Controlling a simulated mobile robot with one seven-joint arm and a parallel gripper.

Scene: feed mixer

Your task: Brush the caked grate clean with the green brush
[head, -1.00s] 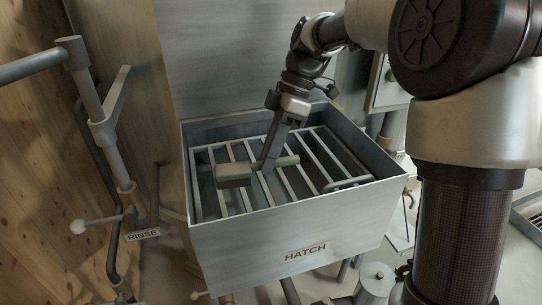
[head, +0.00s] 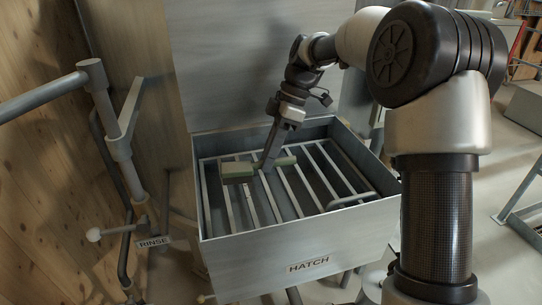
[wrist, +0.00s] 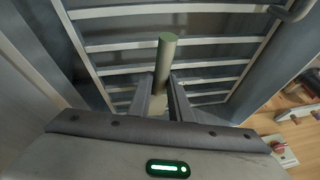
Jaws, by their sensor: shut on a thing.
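The green brush (head: 238,170) has a pale green block head and a round handle. My gripper (head: 266,164) is shut on its handle and holds it over the left part of the grate. The grate (head: 307,180) is a row of pale metal bars inside the open hatch box; I cannot make out caked dirt on it. In the wrist view the green handle (wrist: 166,55) stands between the fingers of my gripper (wrist: 163,95), with grate bars (wrist: 120,47) behind. The brush head is hidden there. I cannot tell whether the bristles touch the bars.
The box's front wall (head: 270,255) carries a HATCH label. Its raised lid (head: 250,65) stands behind. A looped bar handle (head: 352,200) lies at the grate's right. A RINSE lever (head: 95,234) and pipes stand at the left. The box walls rise around the grate.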

